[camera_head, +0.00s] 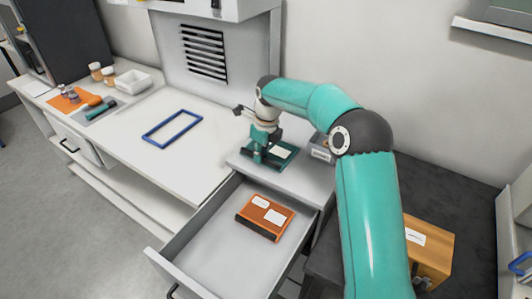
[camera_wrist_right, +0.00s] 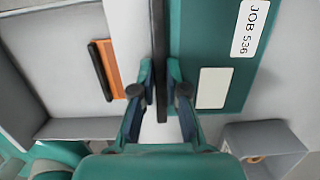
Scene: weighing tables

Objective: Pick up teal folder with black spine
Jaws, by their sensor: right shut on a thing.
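The teal folder (camera_head: 284,153) with white labels is at the counter surface above the open drawer, partly hidden by my right gripper (camera_head: 259,152). In the right wrist view the teal folder (camera_wrist_right: 212,105) fills the upper right, one label reading "JOB 536", and its black spine (camera_wrist_right: 158,50) runs between my fingers. My right gripper (camera_wrist_right: 160,85) is shut on the spine, one finger on each side. I cannot tell whether the folder touches the counter or is slightly raised. My left gripper is in neither view.
An orange folder (camera_head: 265,217) with a dark spine lies in the open drawer (camera_head: 212,240). A small grey box (camera_head: 320,148) stands right of the teal folder. A blue frame (camera_head: 172,129) lies on the white table at left. A wooden box (camera_head: 430,250) sits beyond my right arm.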

